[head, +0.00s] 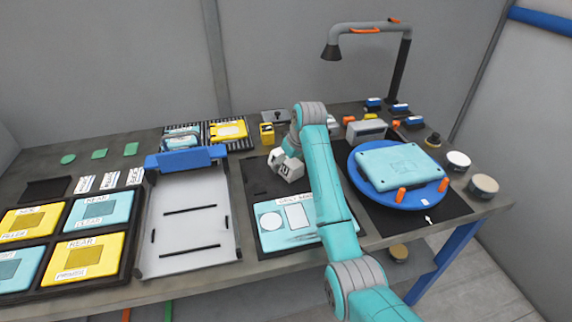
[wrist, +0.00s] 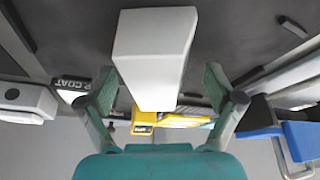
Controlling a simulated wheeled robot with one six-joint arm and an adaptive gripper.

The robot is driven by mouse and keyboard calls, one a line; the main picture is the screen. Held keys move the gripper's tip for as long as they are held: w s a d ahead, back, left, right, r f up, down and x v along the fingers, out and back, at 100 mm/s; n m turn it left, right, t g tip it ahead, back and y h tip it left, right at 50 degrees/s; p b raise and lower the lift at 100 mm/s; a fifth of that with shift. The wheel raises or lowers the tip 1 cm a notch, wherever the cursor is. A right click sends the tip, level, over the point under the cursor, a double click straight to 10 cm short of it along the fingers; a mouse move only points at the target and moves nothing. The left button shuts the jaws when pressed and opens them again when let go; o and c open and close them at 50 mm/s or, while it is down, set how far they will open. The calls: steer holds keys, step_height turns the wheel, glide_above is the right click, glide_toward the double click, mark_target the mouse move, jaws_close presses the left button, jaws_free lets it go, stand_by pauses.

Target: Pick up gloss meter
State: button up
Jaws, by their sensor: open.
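A white wedge-shaped block (wrist: 155,50), which I take to be the gloss meter, stands on the dark mat. In the wrist view it fills the space between the two fingers of my gripper (wrist: 160,87), with a visible gap on each side. The fingers are spread and do not appear to touch it. In the head view the white block (head: 288,170) shows just left of my arm, behind the light-blue panel, partly covered by my wrist. My fingertips are hard to make out there.
A yellow device (head: 267,134) stands behind the block, also in the wrist view (wrist: 144,120). A grey box (head: 367,130) and a blue turntable (head: 359,184) bearing a light-blue panel are to the right. A grey tray (head: 186,262) with a blue bar is left.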

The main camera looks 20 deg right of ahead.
steer(key=shift+w+a+f, duration=0.1)
steer(key=shift+w+f, duration=0.15)
steer(key=shift+f, duration=0.4)
steer(key=c, duration=1.5)
